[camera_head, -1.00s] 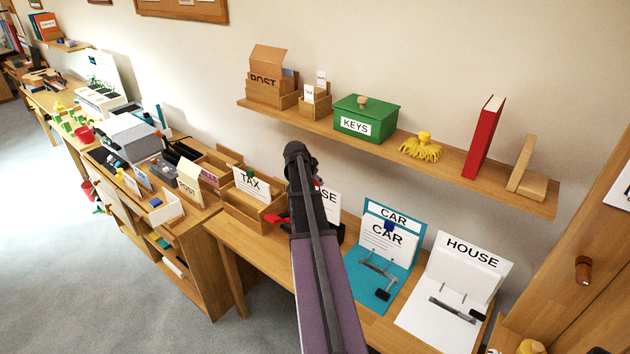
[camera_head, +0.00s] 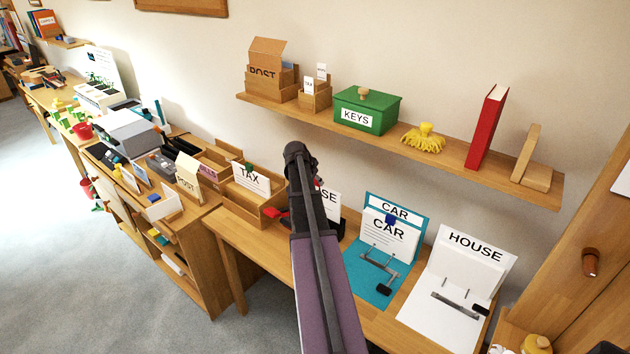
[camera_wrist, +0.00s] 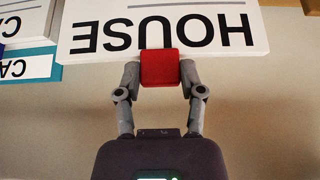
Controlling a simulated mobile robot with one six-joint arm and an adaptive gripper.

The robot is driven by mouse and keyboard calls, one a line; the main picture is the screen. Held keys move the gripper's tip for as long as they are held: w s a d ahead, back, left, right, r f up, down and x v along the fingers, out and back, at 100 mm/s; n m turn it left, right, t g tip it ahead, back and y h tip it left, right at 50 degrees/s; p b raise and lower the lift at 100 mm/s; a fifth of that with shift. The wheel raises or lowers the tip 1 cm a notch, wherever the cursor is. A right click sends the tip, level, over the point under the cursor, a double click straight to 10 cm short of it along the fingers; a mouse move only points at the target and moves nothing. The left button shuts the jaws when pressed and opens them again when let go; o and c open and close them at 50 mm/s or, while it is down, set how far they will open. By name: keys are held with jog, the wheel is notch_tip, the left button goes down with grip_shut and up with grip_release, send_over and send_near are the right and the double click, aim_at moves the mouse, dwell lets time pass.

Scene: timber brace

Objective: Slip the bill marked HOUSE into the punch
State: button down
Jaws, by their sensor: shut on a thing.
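My gripper (camera_wrist: 160,72) is shut on a red tab (camera_wrist: 159,64) at the edge of the white bill marked HOUSE (camera_wrist: 240,38). The lettering is upside down in the wrist view. In the head view only the right end of this bill (camera_head: 329,205) shows, beside my arm, with the rest hidden behind it. A red part (camera_head: 275,213) and a dark shape (camera_head: 342,229) show on either side of my arm near the bill. They may belong to the punch, but I cannot tell. Whether the bill touches it is hidden.
To the right stand a teal CAR binder (camera_head: 372,282) and a white HOUSE binder (camera_head: 425,308), both open with metal rings. A wooden tray (camera_head: 240,208) with a TAX sheet is on the left. A shelf (camera_head: 455,160) runs above, holding a green KEYS box (camera_head: 366,110).

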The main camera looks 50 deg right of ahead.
jog(key=shift+f+b, duration=1.6)
jog(key=shift+f, duration=0.1)
jog(key=shift+c, duration=0.6)
grip_release()
jog(key=shift+o, duration=0.6)
notch_tip(320, 180, up, 8)
jog(key=p, duration=0.8)
